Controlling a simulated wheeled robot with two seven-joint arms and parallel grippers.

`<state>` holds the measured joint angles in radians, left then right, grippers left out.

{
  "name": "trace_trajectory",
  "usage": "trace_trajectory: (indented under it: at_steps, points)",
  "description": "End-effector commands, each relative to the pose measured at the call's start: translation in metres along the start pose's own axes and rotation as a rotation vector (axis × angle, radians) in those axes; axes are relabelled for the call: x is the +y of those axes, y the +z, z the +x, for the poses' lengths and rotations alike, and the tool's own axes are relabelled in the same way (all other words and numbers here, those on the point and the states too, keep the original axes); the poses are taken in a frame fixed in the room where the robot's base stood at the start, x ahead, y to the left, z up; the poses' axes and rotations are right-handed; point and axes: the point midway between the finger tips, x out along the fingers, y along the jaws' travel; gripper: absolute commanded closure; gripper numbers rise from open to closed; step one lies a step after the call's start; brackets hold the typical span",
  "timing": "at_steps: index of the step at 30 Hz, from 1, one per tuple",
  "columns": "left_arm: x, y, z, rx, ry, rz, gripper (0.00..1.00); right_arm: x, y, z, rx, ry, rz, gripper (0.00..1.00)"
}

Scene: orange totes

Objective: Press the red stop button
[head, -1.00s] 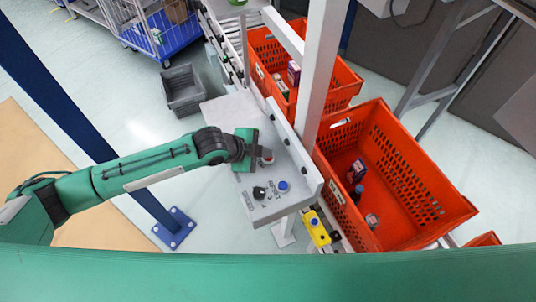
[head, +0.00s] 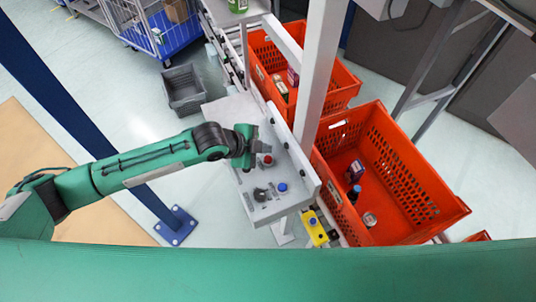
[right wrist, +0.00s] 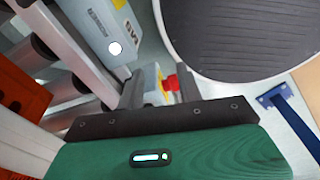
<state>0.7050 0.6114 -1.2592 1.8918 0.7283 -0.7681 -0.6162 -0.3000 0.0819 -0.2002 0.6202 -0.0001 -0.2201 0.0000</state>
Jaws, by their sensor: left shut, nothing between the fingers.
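The grey control panel (head: 245,205) stands in the middle of the head view. The red button (head: 267,160) is on its upper part, with a blue button (head: 282,187) and a black knob (head: 260,194) nearer its front. My left gripper (head: 264,147) is shut and empty, right by the red button on its far side; I cannot tell whether they touch. In the right wrist view my right gripper (right wrist: 160,90) shows two dark fingers apart. A red and yellow part (right wrist: 171,84) shows beyond them; I cannot tell what it is.
Orange totes (head: 430,222) with a few small items stand right of the panel, beside a light post (head: 318,75). A yellow box (head: 315,229) with a blue top is below the panel's right corner. A grey bin (head: 184,92) and a blue post foot (head: 176,226) are on the floor at left.

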Motion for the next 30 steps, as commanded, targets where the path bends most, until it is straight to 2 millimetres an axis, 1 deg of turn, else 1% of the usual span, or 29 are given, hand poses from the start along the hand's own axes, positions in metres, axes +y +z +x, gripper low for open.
trace_trajectory:
  at_steps: [1, 6, 8, 30]
  points:
    - [-0.005, -0.005, -0.007, 0.0, 0.0, 0.0, 1.0, 0.0, -0.001, -0.01, 0.0, 0.0, 0.0, 0.64]
    - [-0.013, -0.013, -0.019, 0.0, 0.0, 0.0, 1.0, -0.001, -0.003, -0.024, 0.0, -0.001, 0.001, 0.64]
    - [-0.015, -0.015, -0.021, 0.0, 0.0, 0.0, 1.0, -0.002, -0.003, -0.026, 0.001, -0.002, 0.001, 0.64]
    - [-0.014, -0.014, -0.02, 0.0, 0.0, 0.0, 1.0, -0.003, -0.003, -0.025, 0.001, -0.003, 0.002, 0.64]
